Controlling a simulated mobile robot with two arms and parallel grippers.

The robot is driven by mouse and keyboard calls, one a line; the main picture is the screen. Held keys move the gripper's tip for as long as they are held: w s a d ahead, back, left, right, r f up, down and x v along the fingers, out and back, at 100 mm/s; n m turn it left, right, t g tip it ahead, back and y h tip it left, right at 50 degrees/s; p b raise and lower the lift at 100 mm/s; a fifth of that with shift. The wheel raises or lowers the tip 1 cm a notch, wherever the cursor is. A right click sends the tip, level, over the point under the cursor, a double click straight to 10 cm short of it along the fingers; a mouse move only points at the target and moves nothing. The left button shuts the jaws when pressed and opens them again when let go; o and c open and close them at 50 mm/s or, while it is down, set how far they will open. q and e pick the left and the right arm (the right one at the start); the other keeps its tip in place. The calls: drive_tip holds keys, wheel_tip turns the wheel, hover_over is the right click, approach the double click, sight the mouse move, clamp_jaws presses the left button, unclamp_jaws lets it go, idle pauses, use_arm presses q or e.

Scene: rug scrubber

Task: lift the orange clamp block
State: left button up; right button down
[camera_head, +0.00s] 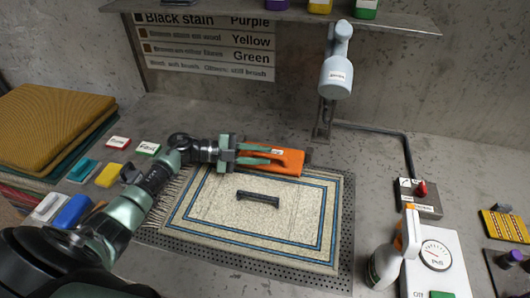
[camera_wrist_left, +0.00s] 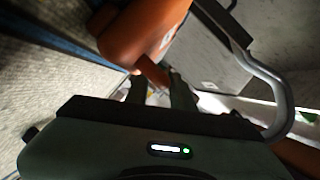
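The orange clamp block (camera_head: 290,161) lies at the back edge of the blue-bordered rug (camera_head: 215,205) in the head view. In the left wrist view the block (camera_wrist_left: 140,32) fills the upper part, with a narrow orange tab reaching toward the fingers. My left gripper (camera_head: 272,155) is at the block's left end, its green fingers apart. In the left wrist view the fingertips (camera_wrist_left: 156,80) stand apart with the tab's end between them; I cannot tell whether they touch it. My right gripper is not in view.
A black handle (camera_head: 258,198) lies on the rug. A pale blue bottle-shaped head (camera_head: 337,75) hangs behind it from a post. A spray bottle (camera_head: 385,265) and gauge box (camera_head: 436,280) stand at the right. Folded mats (camera_head: 48,125) and coloured blocks are at the left.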

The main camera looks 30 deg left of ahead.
use_arm(q)
drive_tip(key=shift+w+d+f, duration=0.1)
drive_tip(key=shift+w+d, duration=0.25)
drive_tip(key=shift+d, duration=0.15)
clamp_jaws()
idle(1.2)
